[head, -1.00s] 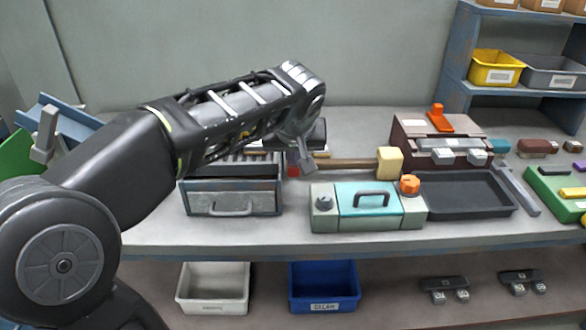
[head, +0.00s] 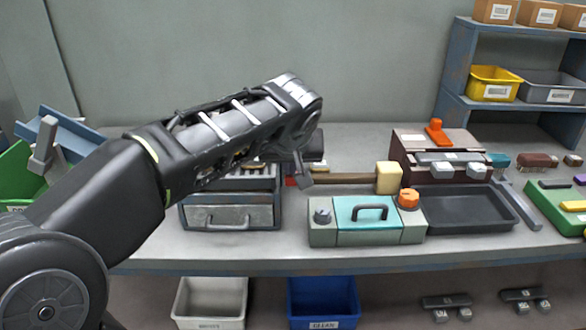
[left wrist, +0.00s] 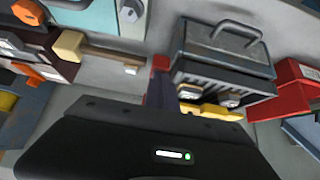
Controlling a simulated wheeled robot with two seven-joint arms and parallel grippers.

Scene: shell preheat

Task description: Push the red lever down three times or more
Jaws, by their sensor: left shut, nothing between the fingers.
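An orange-red lever (head: 436,131) stands up on a brown box (head: 405,150) at the back right of the bench; it also shows at the left of the left wrist view (left wrist: 25,72). A small dark red piece (left wrist: 160,62) with a purple body below it is near the gripper; I cannot tell if it is a lever. My left gripper (head: 303,172) is shut and empty above the bench, left of the mallet's yellow head (head: 389,178) and well left of the orange-red lever. My right gripper is not in view.
A grey drawer unit (head: 228,214) stands left of a teal-fronted box (head: 340,232) with an orange knob. A dark tray (head: 455,208) lies right of that box. A shelf (head: 455,75) with bins stands at the back right. A green tray (head: 555,205) is at far right.

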